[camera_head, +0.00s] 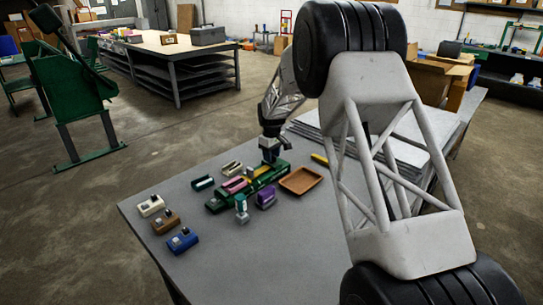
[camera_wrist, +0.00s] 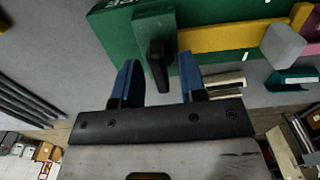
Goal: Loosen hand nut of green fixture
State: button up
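The long green fixture (camera_head: 218,206) lies on the grey table, with yellow and pink pieces along it. In the wrist view its green body (camera_wrist: 118,32) fills the top, with a yellow bar (camera_wrist: 235,36) running right. A black handle (camera_wrist: 157,62), apparently the hand nut, sticks out of a raised green block. My gripper (camera_head: 270,157) is over the fixture's far right end. In the wrist view my gripper (camera_wrist: 158,82) is open, its blue fingers on either side of the black handle. I see gaps on both sides; the exact depth is unclear.
A brown tray (camera_head: 301,181) and a purple block (camera_head: 266,199) sit right of the fixture. A teal-topped grey piece (camera_head: 241,210) stands in front. Cream (camera_head: 150,206), brown (camera_head: 165,222) and blue (camera_head: 183,240) blocks are at left. Stacked sheets (camera_head: 415,150) lie behind my arm. The table's front is clear.

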jog(key=shift+r, duration=3.8)
jog(key=shift+r, duration=0.1)
jog(key=shift+s+d+r, duration=0.15)
jog(key=shift+s+r, duration=0.05)
jog(key=shift+s, duration=0.05)
jog(key=s+d+r+m, duration=0.2)
jog(key=s+d+r, duration=0.25)
jog(key=s, duration=0.55)
jog(key=s+d+r+m+t, duration=0.1)
jog(key=s+d+r, duration=0.2)
jog(key=s+r, duration=0.5)
jog(key=s+d+r+m, duration=0.2)
jog(key=s+d+r, duration=0.2)
jog(key=s, duration=0.7)
jog(key=s+d+f+m, duration=0.2)
jog(key=s, duration=1.4)
jog(key=s+d+f+m+t, duration=0.1)
jog(key=s+d+f+m, duration=0.1)
jog(key=s, duration=1.5)
jog(key=shift+s+d+f+t, duration=0.2)
jog(key=shift+d+f+t, duration=0.15)
jog(key=shift+d, duration=0.25)
